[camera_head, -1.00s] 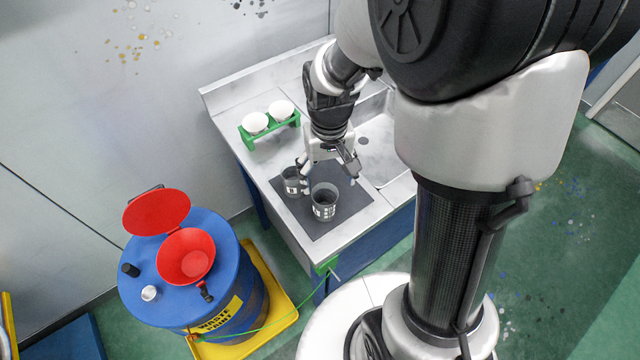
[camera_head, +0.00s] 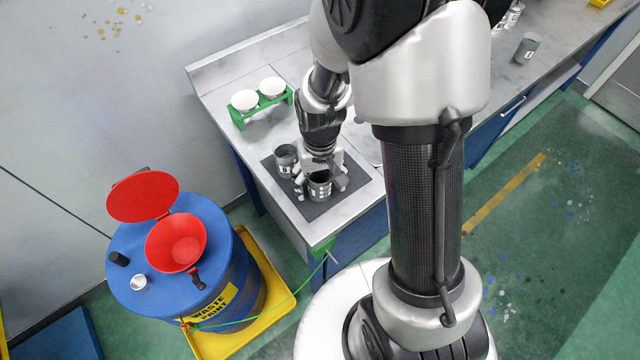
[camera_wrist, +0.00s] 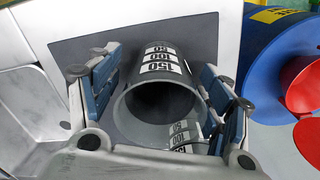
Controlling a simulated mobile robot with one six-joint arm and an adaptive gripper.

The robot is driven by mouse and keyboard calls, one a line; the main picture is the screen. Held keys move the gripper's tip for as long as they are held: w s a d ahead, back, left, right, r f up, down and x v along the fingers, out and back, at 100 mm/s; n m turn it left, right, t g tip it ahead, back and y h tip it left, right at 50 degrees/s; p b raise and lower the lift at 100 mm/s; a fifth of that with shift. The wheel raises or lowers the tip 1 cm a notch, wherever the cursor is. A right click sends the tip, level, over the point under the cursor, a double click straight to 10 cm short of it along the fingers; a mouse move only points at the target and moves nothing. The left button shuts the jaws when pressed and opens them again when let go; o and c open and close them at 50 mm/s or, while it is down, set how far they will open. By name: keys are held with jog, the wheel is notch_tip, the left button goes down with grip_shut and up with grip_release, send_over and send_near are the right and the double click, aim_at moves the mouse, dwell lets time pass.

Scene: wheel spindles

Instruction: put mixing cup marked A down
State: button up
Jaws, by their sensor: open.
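A grey mixing cup (camera_head: 319,190) with white scale labels stands on the dark mat (camera_head: 312,211). My gripper (camera_head: 320,183) is open, with its fingers on either side of this cup. In the wrist view the cup (camera_wrist: 158,112) sits between the two blue-padded fingers, its mouth facing the camera and its scale reading 50, 100, 150. A second grey cup (camera_head: 285,161) stands on the mat just behind and to the left. I cannot read a letter A on either cup.
A green rack (camera_head: 262,108) with two white cups stands at the back of the bench. A blue waste drum (camera_head: 215,225) with a red funnel (camera_head: 176,243) stands at the left in a yellow tray (camera_head: 285,293). Another grey cup (camera_head: 526,48) is on the far right bench.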

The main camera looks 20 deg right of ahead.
jog(key=shift+r, duration=0.1)
jog(key=shift+c, duration=0.2)
jog(key=c, duration=1.1)
